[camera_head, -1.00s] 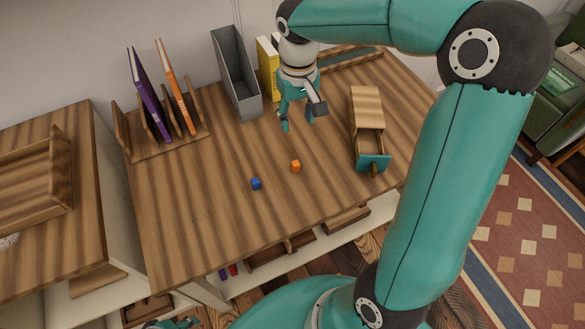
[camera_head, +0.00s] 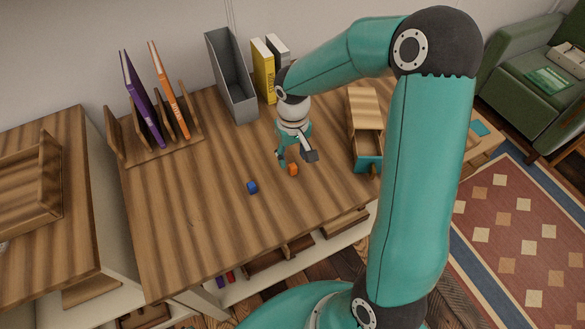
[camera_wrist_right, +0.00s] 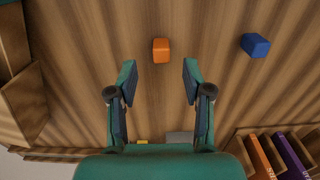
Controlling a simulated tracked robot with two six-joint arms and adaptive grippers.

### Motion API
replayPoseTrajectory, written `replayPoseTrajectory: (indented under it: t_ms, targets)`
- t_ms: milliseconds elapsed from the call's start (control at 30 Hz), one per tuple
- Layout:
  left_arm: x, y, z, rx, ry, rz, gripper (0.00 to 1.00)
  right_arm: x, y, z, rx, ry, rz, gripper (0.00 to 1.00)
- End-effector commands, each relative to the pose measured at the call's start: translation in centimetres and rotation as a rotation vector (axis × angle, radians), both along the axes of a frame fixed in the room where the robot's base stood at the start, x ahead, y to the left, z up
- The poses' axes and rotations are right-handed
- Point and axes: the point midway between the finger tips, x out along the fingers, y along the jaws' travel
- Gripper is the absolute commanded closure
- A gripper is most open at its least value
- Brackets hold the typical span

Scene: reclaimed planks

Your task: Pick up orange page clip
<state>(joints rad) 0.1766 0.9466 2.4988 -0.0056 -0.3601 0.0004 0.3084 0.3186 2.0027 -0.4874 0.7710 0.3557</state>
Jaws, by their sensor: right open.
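The orange page clip (camera_head: 293,169) is a small orange block on the wooden desktop. In the right wrist view the orange clip (camera_wrist_right: 161,50) lies just beyond the fingertips, about midway between them. My right gripper (camera_head: 294,160) is open and empty, pointing down just behind the clip. Its two fingers show apart in the right wrist view (camera_wrist_right: 158,82). My left gripper is not in view.
A blue block (camera_head: 252,187) lies left of the orange clip. A small wooden box with an open teal-fronted drawer (camera_head: 368,147) stands to the right. A book rack (camera_head: 160,147), a grey file holder (camera_head: 232,80) and a yellow binder (camera_head: 263,70) stand behind. The front desktop is clear.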

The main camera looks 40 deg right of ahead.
Motion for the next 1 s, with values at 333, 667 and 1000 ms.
replayPoseTrajectory:
  t_ms: [333, 667, 1000]
  targets:
    - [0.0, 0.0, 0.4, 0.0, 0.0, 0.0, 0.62, 0.1, 0.1, -4.4, 0.0, 0.003, 0.0, 0.5]
    - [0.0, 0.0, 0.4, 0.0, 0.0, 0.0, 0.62, 0.2, 0.1, -4.8, -0.001, 0.0, -0.001, 0.55]
    - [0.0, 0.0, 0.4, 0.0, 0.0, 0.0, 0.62, 0.2, 0.1, -4.8, -0.001, 0.0, -0.001, 0.94]
